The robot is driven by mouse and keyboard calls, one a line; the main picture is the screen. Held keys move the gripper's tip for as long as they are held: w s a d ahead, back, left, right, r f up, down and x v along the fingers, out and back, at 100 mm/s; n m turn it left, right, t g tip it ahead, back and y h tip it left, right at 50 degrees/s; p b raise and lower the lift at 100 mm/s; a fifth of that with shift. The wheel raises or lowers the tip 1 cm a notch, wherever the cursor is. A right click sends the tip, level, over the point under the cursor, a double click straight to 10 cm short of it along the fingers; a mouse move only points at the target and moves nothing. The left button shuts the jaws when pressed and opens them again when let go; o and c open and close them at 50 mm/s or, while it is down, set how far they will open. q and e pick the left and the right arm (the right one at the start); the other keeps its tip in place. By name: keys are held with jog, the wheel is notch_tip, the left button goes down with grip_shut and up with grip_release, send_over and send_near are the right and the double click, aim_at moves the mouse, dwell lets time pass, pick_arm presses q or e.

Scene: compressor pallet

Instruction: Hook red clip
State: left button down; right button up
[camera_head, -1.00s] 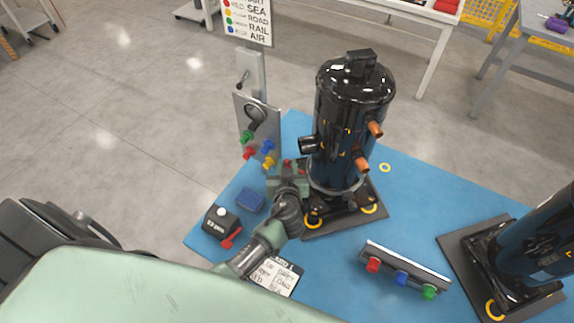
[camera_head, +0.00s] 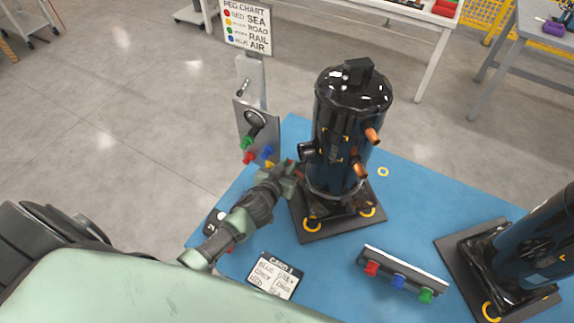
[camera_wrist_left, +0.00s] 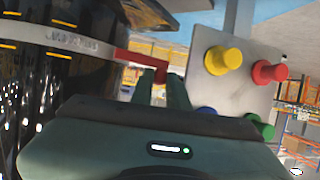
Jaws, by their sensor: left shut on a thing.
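My left gripper (camera_head: 291,168) is beside the left side of the black compressor (camera_head: 350,110), low down near the peg board (camera_head: 243,122). In the left wrist view its fingers (camera_wrist_left: 165,84) are shut on a red clip (camera_wrist_left: 142,61). The clip is at the end of a grey strap (camera_wrist_left: 75,41) that runs round the compressor (camera_wrist_left: 50,80). The board in that view (camera_wrist_left: 238,92) carries a yellow peg (camera_wrist_left: 222,60), a red peg (camera_wrist_left: 269,72), a blue peg (camera_wrist_left: 207,111) and a green peg (camera_wrist_left: 261,127). My right gripper is not in view.
A peg chart sign (camera_head: 246,27) stands above the board. A card (camera_head: 275,276) and a rail with red, blue and green pegs (camera_head: 403,273) lie on the blue mat (camera_head: 330,262). A second compressor (camera_head: 540,240) stands at the right. My left forearm partly covers a dark box (camera_head: 213,219).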

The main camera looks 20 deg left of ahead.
pick_arm(q)
jog(key=shift+w+r+m+h+p, duration=0.1)
jog(key=shift+w+m+h+p, duration=0.25)
jog(key=shift+m+h, duration=0.3)
jog(key=shift+w+r+m+h+p, duration=0.1)
jog(key=shift+w+m+h+p, duration=0.1)
jog(key=shift+m+h+p, duration=0.3)
jog(key=shift+w+f+m+h, duration=0.1)
jog(key=shift+m+h, duration=0.15)
jog(key=shift+h, duration=0.2)
jog(key=shift+d, duration=0.1)
jog(key=c, duration=1.4)
grip_release()
jog(key=shift+o, duration=0.2)
